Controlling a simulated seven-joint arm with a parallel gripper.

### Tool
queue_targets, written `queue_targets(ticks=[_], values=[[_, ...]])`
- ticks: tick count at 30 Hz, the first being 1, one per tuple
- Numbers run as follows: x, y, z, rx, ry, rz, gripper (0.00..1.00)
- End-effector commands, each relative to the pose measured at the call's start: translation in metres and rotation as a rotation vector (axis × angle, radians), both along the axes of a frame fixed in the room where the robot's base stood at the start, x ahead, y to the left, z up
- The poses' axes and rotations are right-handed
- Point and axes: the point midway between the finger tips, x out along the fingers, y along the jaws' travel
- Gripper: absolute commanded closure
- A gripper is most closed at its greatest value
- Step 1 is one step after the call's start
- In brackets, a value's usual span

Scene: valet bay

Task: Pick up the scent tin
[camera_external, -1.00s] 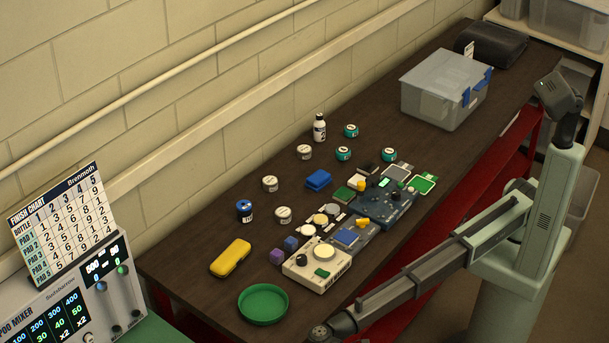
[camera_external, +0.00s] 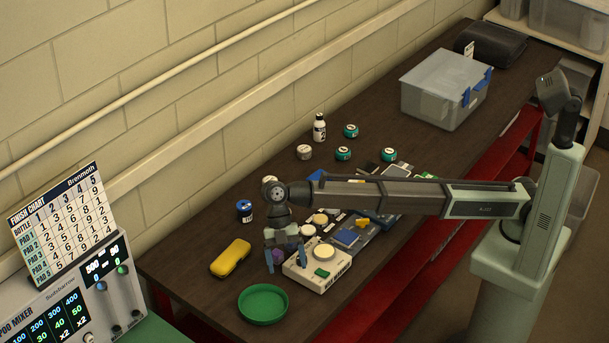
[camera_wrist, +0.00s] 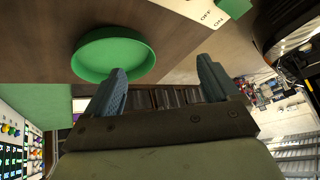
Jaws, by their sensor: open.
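Several small round tins stand on the dark table in the external view, and I cannot tell which is the scent tin. Teal ones include a back tin (camera_external: 351,131), a middle tin (camera_external: 343,154) and a right tin (camera_external: 388,155). A cream tin (camera_external: 304,152) stands left of them, and a dark blue jar (camera_external: 244,211) is nearer the left edge. My arm covers the places of other pale tins. My gripper (camera_external: 286,261) is open and empty, pointing down above the table beside the white switch box (camera_external: 318,270). Its open fingers also show in the wrist view (camera_wrist: 162,65).
A green round dish (camera_external: 263,304) lies at the near edge and also fills part of the wrist view (camera_wrist: 112,58). A white bottle (camera_external: 319,128) stands behind, and a clear bin (camera_external: 440,95) at the far end.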

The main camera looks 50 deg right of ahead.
Motion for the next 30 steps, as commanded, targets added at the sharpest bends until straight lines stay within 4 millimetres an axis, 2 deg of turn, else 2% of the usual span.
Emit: queue_targets(ticks=[1,3,6,9,12,15,20,26,30], values=[[0.031,-0.028,0.006,-0.017,-0.077,0.006,0.12],[0.069,-0.065,0.012,-0.056,-0.179,0.026,0.12],[0.117,-0.117,0.024,-0.120,-0.302,0.057,0.12],[0.152,-0.164,0.036,-0.187,-0.393,0.084,0.12],[0.176,-0.200,0.046,-0.244,-0.451,0.106,0.12],[0.189,-0.222,0.052,-0.280,-0.484,0.122,0.12],[0.196,-0.234,0.052,-0.302,-0.499,0.131,0.12],[0.195,-0.234,0.030,-0.302,-0.498,0.131,0.12],[0.195,-0.233,0.006,-0.302,-0.497,0.130,0.12]])
